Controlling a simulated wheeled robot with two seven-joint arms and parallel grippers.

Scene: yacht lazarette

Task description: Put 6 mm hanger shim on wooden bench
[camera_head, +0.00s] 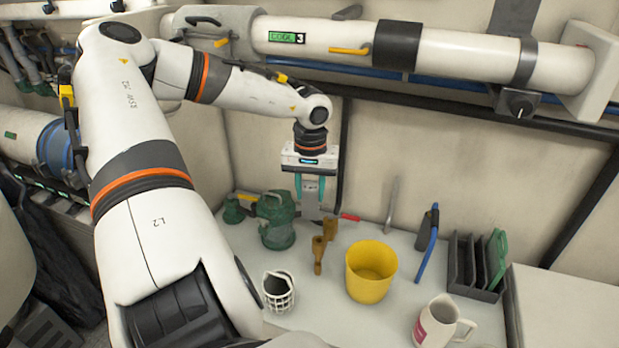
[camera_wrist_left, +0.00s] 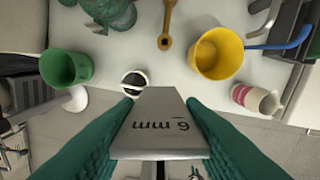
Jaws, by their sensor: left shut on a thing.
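My left gripper (camera_head: 310,188) is shut on the 6 mm hanger shim (camera_head: 311,205), a grey metal plate held above the back of the pale bench (camera_head: 335,310). In the left wrist view the green fingers (camera_wrist_left: 160,112) press on both sides of the shim (camera_wrist_left: 158,125), whose "6 mm" marking appears upside down. The shim looks clear of the bench top. The bench surface looks pale, and I cannot make out wood grain. My right gripper is not in view.
A white pipe (camera_head: 450,45) runs above.

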